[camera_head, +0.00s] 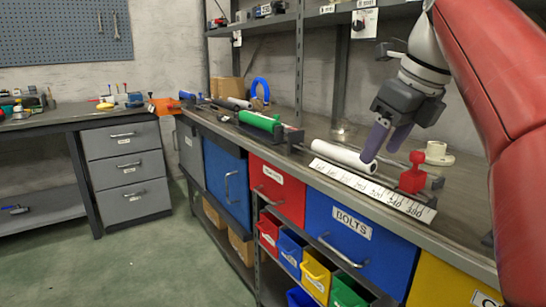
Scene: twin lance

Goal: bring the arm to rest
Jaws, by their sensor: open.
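My gripper (386,139) hangs at the right of the view, above the workbench (325,133). Its two bluish-grey fingers point down and stand apart, with nothing seen between them. My red arm comes down along the right edge. Below the fingers a white cylinder (343,157) lies on the bench, next to a red block-like part (412,174) on a rail. The fingertips overlap the white cylinder's right end in the picture; I cannot tell whether they touch it.
A ruled scale (372,189) runs along the bench's front edge. A green cylinder (260,121) lies further left, with blue headphones (260,90) behind. A flanged cream part (438,153) stands at right. Shelves (262,22) rise behind. Floor (150,245) in front is clear.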

